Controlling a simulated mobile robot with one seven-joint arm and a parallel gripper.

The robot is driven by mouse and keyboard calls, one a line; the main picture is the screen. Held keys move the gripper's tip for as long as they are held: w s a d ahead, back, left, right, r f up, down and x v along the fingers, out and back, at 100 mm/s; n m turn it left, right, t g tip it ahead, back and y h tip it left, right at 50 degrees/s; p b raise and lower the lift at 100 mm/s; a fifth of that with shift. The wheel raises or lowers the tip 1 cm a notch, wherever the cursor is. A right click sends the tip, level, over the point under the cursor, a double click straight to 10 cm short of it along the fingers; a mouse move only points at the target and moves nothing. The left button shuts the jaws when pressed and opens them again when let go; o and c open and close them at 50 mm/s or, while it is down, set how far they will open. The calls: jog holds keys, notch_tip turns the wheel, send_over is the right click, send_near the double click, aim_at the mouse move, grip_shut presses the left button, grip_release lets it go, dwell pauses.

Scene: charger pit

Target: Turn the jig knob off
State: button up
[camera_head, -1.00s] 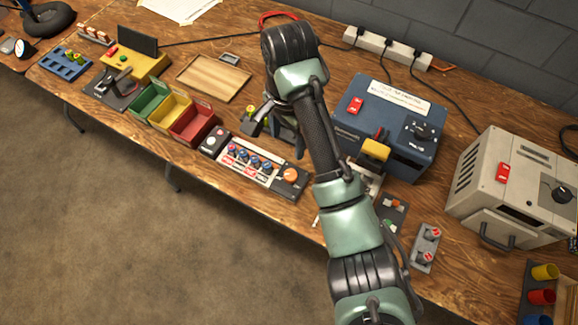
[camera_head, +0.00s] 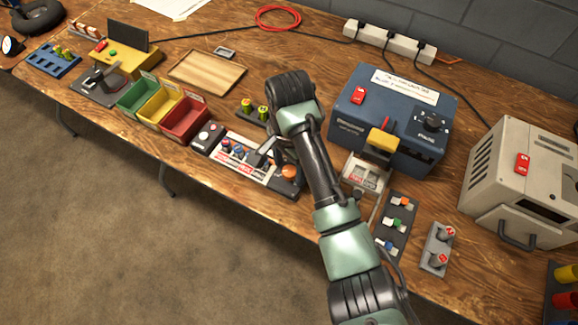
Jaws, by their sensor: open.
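No readable label shows which of these is the jig knob. My gripper (camera_head: 263,157) is open and points down over the right part of the panel, just left of the orange knob. My wrist hides part of the panel there. I cannot tell whether the fingers touch anything.
Green, yellow and red bins (camera_head: 185,118) stand left of the panel. Two yellow-green cells (camera_head: 255,108) stand behind it. A grey box (camera_head: 528,180) and a switch strip (camera_head: 396,225) lie to the right. A wooden tray (camera_head: 205,72) lies further back.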

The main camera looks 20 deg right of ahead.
jog(key=shift+f, duration=0.2)
jog(key=shift+c, duration=0.2)
grip_shut()
